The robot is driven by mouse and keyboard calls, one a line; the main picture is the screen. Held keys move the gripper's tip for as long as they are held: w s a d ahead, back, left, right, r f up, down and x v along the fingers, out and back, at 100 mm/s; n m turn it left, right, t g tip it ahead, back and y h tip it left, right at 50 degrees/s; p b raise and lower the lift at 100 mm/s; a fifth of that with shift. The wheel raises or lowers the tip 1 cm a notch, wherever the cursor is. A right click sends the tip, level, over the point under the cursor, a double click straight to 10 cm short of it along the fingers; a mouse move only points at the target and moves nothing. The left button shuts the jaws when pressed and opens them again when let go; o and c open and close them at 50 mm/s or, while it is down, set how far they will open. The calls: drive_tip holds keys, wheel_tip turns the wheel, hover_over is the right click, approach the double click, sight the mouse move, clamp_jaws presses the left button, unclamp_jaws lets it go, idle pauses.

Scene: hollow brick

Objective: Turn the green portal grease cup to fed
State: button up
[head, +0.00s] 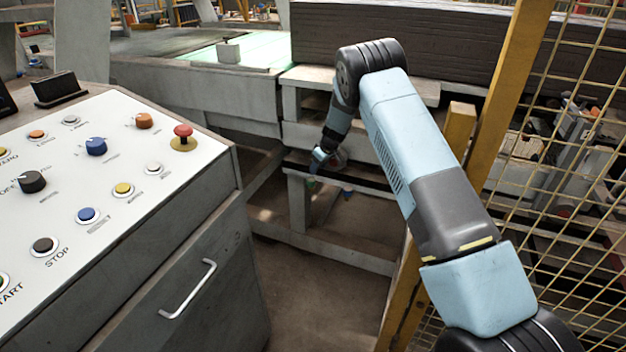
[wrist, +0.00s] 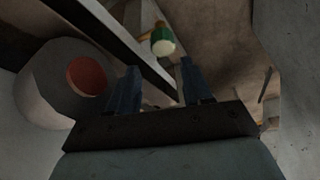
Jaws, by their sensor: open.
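The green portal grease cup (wrist: 162,42) shows in the wrist view, with a green body and a paler, yellowish upper part. It hangs near a pale beam, beyond my fingertips and roughly in line with the gap between them. My gripper (wrist: 160,66) is open and empty, apart from the cup. In the head view my gripper (head: 320,157) reaches low under the machine frame, mostly hidden by the wrist. A small green spot (head: 311,183) just below it looks like the cup. The cup's marks and setting are too small and dark to read.
A round grey part with a red centre (wrist: 86,76) sits close to my left finger in the wrist view. A pale wall (wrist: 293,95) is at right. The control desk (head: 110,170) and yellow mesh fence (head: 545,190) flank my arm.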

sight(312, 180)
drive_tip(key=x, duration=0.8)
drive_tip(key=shift+s+a+f, duration=0.1)
drive_tip(key=shift+a+f, duration=0.05)
drive_tip(key=shift+a, duration=0.1)
drive_tip(key=c, duration=0.8)
